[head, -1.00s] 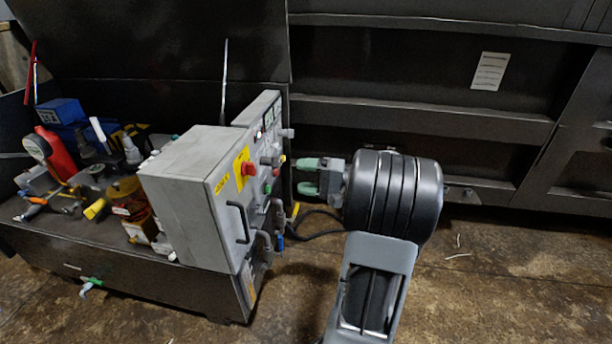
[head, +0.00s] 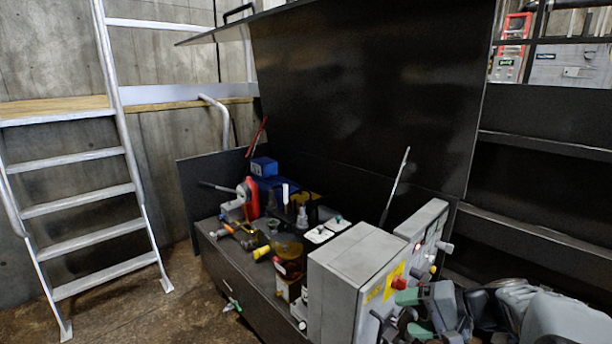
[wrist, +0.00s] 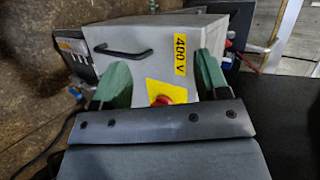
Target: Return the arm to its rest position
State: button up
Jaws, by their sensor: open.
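My gripper (head: 412,314) is at the lower right of the head view, with its green-tipped fingers pointing left toward the grey control box (head: 345,262). My arm lies low behind it in the bottom right corner. In the wrist view the two green fingers (wrist: 162,84) stand wide apart with nothing held between them. The box (wrist: 215,45), with its black handle and 400 V label, lies beyond them. The red button (wrist: 162,99) on its yellow plate shows between the fingers, partly hidden by the gripper's body. I cannot tell whether the fingers touch the box.
A dark bench (head: 252,287) holds cluttered tools, a red object (head: 251,198) and a blue box (head: 264,167). A large dark raised panel (head: 370,90) stands behind it. A metal ladder (head: 95,215) stands at left. Floor (head: 185,300) between ladder and bench is clear.

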jog(key=s+a+r+n+h+p, duration=0.2)
jog(key=s+r+h+p, duration=0.1)
jog(key=r+p, duration=0.3)
jog(key=s+a+r+n+g+h+p, duration=0.1)
jog(key=s+a+r+n+h+p, duration=0.1)
jog(key=r+p, duration=0.4)
jog(key=s+a+r+n+h+p, duration=0.2)
jog(key=s+r+h+p, duration=0.1)
jog(key=r+h+p, duration=0.2)
jog(key=shift+s+r+n+h+p, duration=0.3)
jog(key=shift+s+r+p, duration=0.1)
jog(key=shift+r+p, duration=0.75)
jog(key=shift+c, duration=0.3)
